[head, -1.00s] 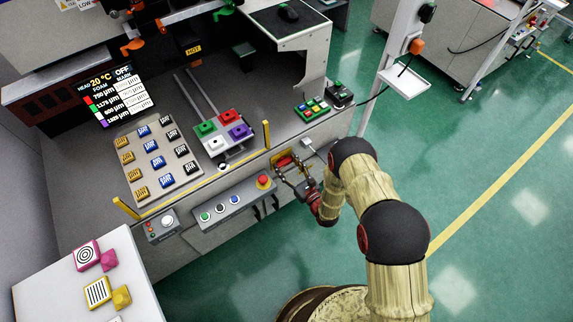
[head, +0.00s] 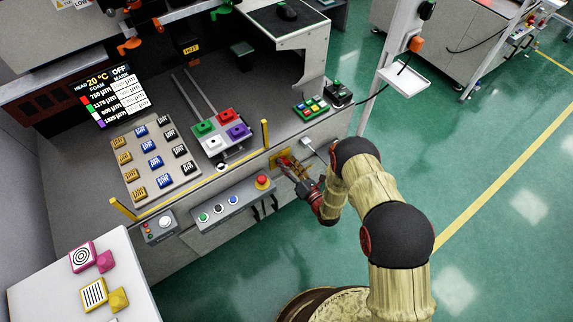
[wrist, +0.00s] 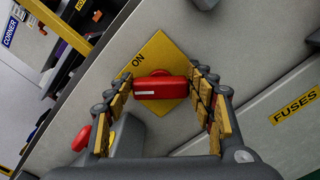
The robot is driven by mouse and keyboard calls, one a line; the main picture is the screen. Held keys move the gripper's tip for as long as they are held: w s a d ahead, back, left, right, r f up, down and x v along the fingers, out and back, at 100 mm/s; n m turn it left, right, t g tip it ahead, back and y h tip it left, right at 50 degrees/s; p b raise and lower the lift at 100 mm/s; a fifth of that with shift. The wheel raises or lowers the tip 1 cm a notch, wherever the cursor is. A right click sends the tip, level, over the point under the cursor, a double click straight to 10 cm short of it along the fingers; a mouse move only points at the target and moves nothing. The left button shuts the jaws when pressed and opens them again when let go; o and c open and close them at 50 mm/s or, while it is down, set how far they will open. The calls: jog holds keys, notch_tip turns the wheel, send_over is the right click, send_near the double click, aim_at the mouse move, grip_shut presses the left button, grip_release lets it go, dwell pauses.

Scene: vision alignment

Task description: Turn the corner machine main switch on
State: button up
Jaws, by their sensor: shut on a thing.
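The main switch is a red handle (wrist: 160,88) on a yellow plate (wrist: 160,52) marked "ON", centred in the wrist view. My gripper (wrist: 163,82) has its two yellow-padded fingers on either side of the handle, shut on its ends. The handle lies level across the wrist picture, while the plate looks turned like a diamond. In the head view the yellow plate (head: 281,160) is on the machine's front panel, and my gripper (head: 293,172) reaches it from the lower right, hiding most of the handle.
A grey button box (head: 218,209) with a red emergency stop (head: 262,182) sits left of the switch. A "FUSES" label (wrist: 296,108) is at the right in the wrist view. A yellow post (head: 265,133) stands above. Green floor (head: 475,210) is open at right.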

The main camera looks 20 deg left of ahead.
jog(key=m, duration=0.4)
jog(key=shift+w+d+f+m, duration=0.1)
jog(key=shift+f+m, duration=0.1)
jog(key=shift+m, duration=0.1)
jog(key=m, duration=0.3)
jog(key=m+b, duration=0.1)
jog(key=shift+f+m, duration=0.25)
jog(key=shift+m, duration=0.15)
jog(key=o, duration=1)
jog(key=shift+o, duration=0.8)
jog(key=shift+d, duration=0.1)
jog(key=v, duration=1.1)
jog(key=shift+s+d, duration=0.3)
